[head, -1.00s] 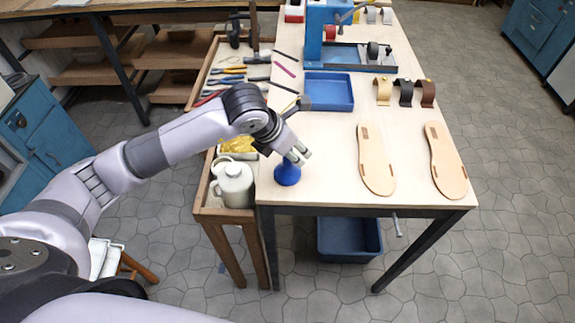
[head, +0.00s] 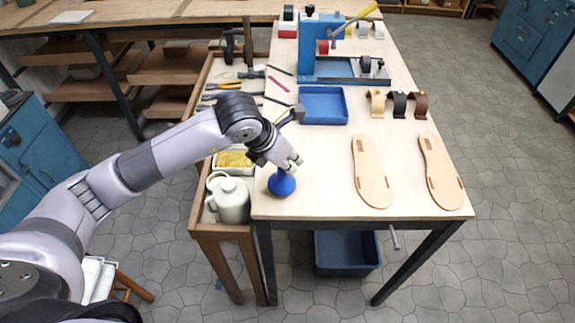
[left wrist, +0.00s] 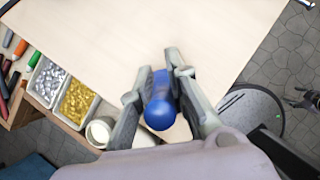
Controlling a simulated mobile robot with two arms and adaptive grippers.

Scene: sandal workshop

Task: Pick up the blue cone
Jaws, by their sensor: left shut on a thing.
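The blue cone (head: 281,184) is upright at the near left corner of the light wooden table (head: 318,165). My left gripper (head: 291,165) comes down on it from the upper left and is shut on its upper part. In the left wrist view the cone (left wrist: 159,108) sits between the two fingers of the gripper (left wrist: 165,85), its rounded blue end toward the camera. In the head view the cone's top is partly hidden by the fingers. I cannot tell whether its base touches the table.
A cream jug (head: 229,199) and a tray of yellow bits (head: 234,160) stand on the side shelf left of the cone. Two sandal soles (head: 371,172) lie to the right. A blue tray (head: 323,105) lies farther back. Bare tabletop separates cone and soles.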

